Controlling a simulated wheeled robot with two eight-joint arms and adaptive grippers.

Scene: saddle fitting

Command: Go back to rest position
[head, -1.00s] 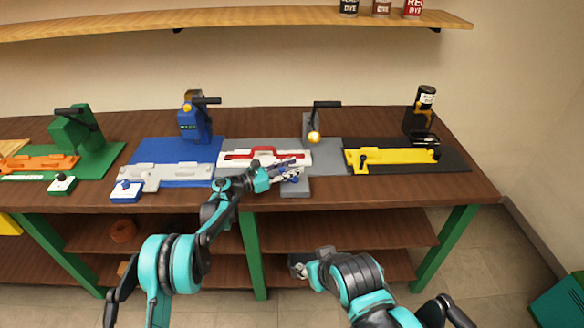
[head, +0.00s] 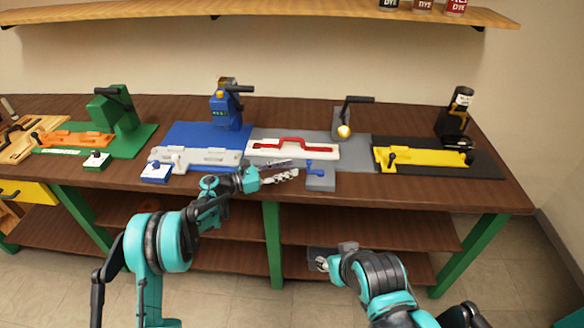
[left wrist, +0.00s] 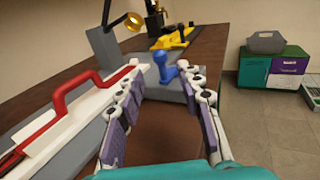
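My left gripper (head: 292,174) is at the front edge of the workbench, just left of a small grey block with a blue handle (head: 318,172). In the left wrist view its purple-padded fingers (left wrist: 162,90) are spread apart with nothing held between them. The blue handle (left wrist: 165,66) stands just beyond the fingertips and appears clear of them. My right gripper (head: 322,262) is low in front of the bench, by the lower shelf. Its fingers are too small and dark to read.
The workbench (head: 500,192) carries green, blue, grey and black stations. A white fixture with a red handle (head: 305,143) lies close behind the left gripper. A yellow fixture (head: 425,157) is to the right. The floor in front is free.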

